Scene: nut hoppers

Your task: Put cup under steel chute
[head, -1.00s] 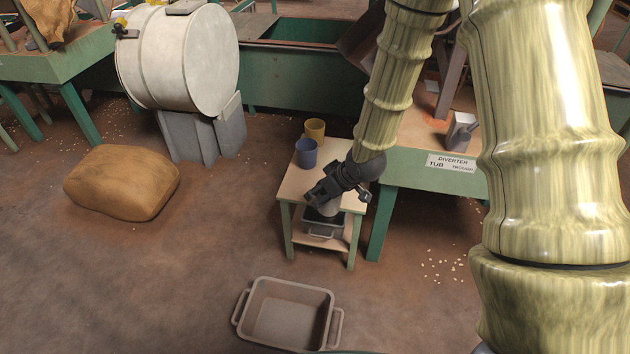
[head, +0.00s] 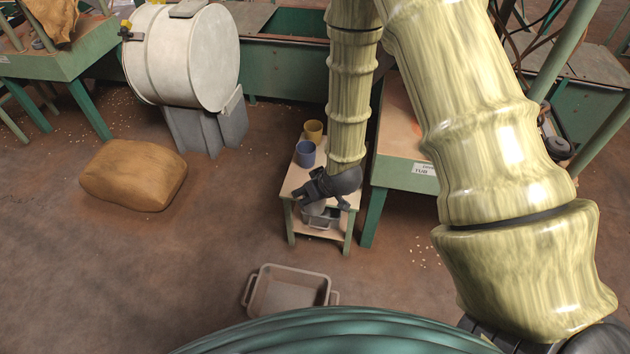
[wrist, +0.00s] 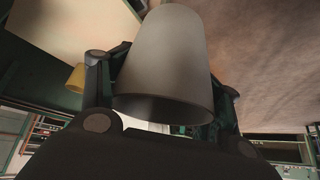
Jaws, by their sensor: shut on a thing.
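My gripper (head: 322,201) is shut on a pale grey cup (wrist: 165,65), which fills the middle of the wrist view with its open rim toward the camera. In the head view the gripper and cup are at the front edge of a small wooden stand (head: 292,182). The cup is mostly covered by the gripper there. A blue cup (head: 306,154) and a yellow cup (head: 314,130) stand at the back of the stand. The yellow cup also shows at the left of the wrist view (wrist: 77,78). I cannot make out a steel chute; my arm covers much of the area behind.
An empty grey bin (head: 290,292) lies on the floor in front. A green table (head: 400,178) stands right of the stand. A brown sack (head: 133,175) and a white drum (head: 180,55) are at left, with clear floor between.

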